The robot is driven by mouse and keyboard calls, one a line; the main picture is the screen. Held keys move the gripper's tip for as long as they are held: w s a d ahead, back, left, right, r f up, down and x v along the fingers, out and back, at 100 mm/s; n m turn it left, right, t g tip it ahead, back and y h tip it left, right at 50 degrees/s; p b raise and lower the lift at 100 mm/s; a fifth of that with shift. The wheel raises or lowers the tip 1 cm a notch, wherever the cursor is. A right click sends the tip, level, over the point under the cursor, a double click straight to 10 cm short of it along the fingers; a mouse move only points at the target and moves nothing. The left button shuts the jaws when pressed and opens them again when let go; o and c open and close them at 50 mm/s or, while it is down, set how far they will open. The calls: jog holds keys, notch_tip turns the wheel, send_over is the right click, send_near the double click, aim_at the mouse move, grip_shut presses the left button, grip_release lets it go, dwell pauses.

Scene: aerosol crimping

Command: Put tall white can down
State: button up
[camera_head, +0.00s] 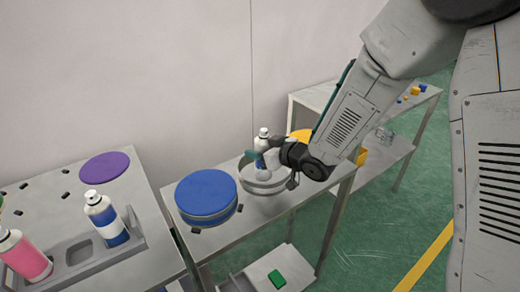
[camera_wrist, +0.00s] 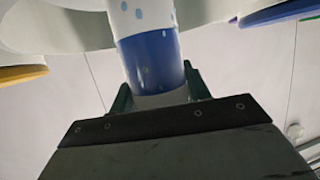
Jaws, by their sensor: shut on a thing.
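The tall white can (camera_head: 263,137) is upright in my gripper (camera_head: 258,158), over the round grey-white stand in the middle of the narrow table. In the wrist view the can (camera_wrist: 150,55) shows a white body with blue spots and a blue band. It sits between the dark green fingers of my gripper (camera_wrist: 160,92), which are shut on it. My gripper hides part of the can in the head view. I cannot tell whether its base touches the round stand (camera_head: 265,188).
A blue round stand (camera_head: 207,193) is just left of the grey-white one, and a yellow one (camera_head: 299,135) is behind my gripper. On the left table, a tray (camera_head: 76,273) holds a blue-and-white can (camera_head: 107,218) and a pink can (camera_head: 24,256). A purple disc (camera_head: 104,167) lies behind.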

jog(key=o, duration=1.2)
jog(key=shift+c, duration=0.2)
jog(key=shift+d+r, duration=0.1)
jog(key=shift+r, duration=0.05)
jog(key=v, duration=1.2)
